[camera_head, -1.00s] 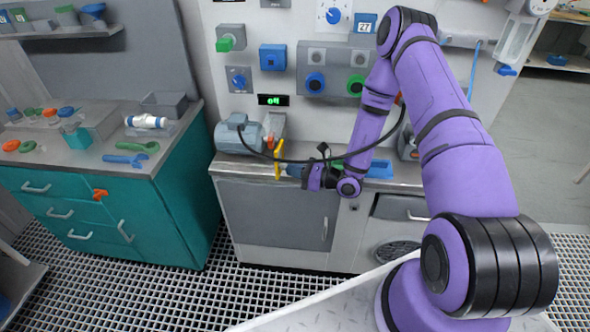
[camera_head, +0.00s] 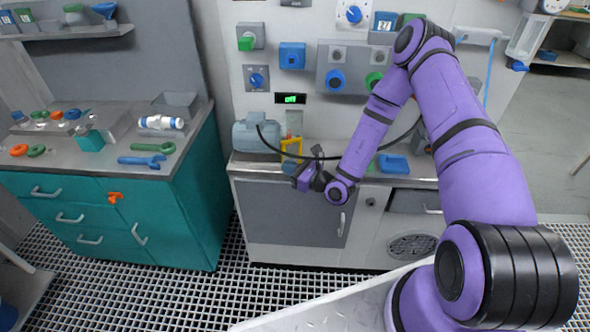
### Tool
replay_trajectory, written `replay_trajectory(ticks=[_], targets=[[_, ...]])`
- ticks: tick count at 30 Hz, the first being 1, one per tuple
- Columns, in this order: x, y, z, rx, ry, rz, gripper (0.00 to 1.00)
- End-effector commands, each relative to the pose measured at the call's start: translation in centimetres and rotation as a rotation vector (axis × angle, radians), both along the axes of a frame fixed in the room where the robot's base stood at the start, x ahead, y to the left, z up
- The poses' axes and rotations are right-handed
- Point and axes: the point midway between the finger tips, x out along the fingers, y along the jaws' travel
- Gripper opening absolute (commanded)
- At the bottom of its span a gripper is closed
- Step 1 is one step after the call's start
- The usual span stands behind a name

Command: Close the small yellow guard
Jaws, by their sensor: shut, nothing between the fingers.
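The small yellow guard (camera_head: 299,146) is a thin upright frame at the bench's front, just right of the blue-grey motor housing (camera_head: 254,136). It shows nearly face-on, with a grey fitting visible through and above it. I cannot tell whether it is latched. My gripper (camera_head: 299,178) is just below and in front of the guard, near the bench's front edge. Its fingers are shut with nothing between them. A gap shows between gripper and guard, though depth is hard to judge.
A black cable (camera_head: 316,157) arches from the motor across the bench behind my gripper. Blue and green switches are on the panel (camera_head: 319,110) above. A blue tray (camera_head: 394,164) lies to the right. A teal cabinet (camera_head: 185,216) stands left; the grated floor is clear.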

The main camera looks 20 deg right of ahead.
Motion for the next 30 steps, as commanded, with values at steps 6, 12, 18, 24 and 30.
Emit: replay_trajectory(ticks=[6, 12, 18, 24, 30], targets=[[1.3, 1.2, 0.0, 0.000, -0.001, 0.005, 0.00], [2.4, 1.8, 0.0, -0.001, -0.001, 0.004, 0.00], [3.1, 2.1, 0.0, 0.000, 0.000, 0.004, 0.00], [3.4, 2.3, 0.0, 0.000, 0.000, 0.004, 0.00], [3.5, 2.3, 0.0, -0.001, 0.001, 0.004, 0.00]])
